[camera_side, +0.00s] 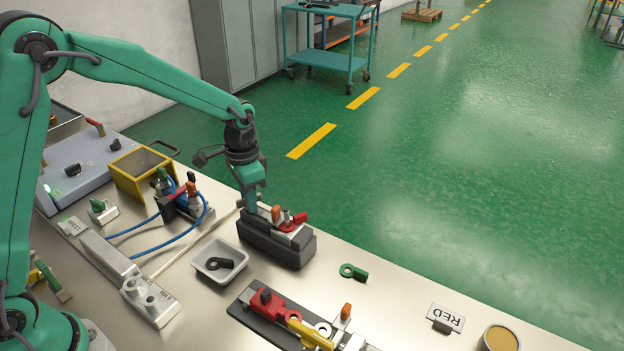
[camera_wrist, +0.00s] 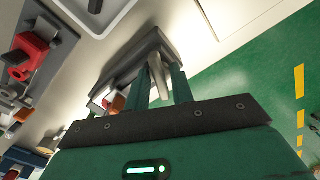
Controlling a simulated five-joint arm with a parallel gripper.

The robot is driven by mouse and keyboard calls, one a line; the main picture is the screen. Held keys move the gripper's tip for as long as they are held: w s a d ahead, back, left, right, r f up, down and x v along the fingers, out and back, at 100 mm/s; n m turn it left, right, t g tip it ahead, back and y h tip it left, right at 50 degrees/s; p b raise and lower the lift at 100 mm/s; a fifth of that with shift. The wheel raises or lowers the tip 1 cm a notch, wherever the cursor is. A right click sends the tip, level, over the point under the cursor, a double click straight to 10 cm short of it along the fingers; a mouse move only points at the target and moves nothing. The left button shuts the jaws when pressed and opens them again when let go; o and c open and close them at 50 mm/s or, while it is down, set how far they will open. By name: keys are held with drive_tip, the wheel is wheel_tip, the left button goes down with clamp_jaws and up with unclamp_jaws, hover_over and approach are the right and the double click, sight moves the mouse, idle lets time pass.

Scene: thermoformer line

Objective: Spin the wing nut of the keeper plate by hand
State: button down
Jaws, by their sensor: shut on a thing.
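My gripper (camera_side: 250,204) points down at the left end of a dark block (camera_side: 275,242) on the bench. In the wrist view, its two green fingers (camera_wrist: 163,88) are shut on a grey metal piece (camera_wrist: 158,75), which looks like the wing nut; its shape is mostly hidden. The block carries a pale metal plate with a red part (camera_side: 298,219) and orange knobs (camera_side: 276,212). I cannot tell for sure which piece is the keeper plate.
A white tray (camera_side: 207,252) with a dark part stands in front of the block. A green ring-ended part (camera_side: 353,271) lies to its right. A rail with red and yellow clamps (camera_side: 310,334) is nearer.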

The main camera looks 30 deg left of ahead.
drive_tip(key=shift+r+m, duration=0.1)
drive_tip(key=shift+m, duration=1.1)
drive_tip(key=shift+m, duration=1.4)
drive_tip(key=shift+m, duration=0.4)
drive_tip(key=c, duration=1.1)
unclamp_jaws()
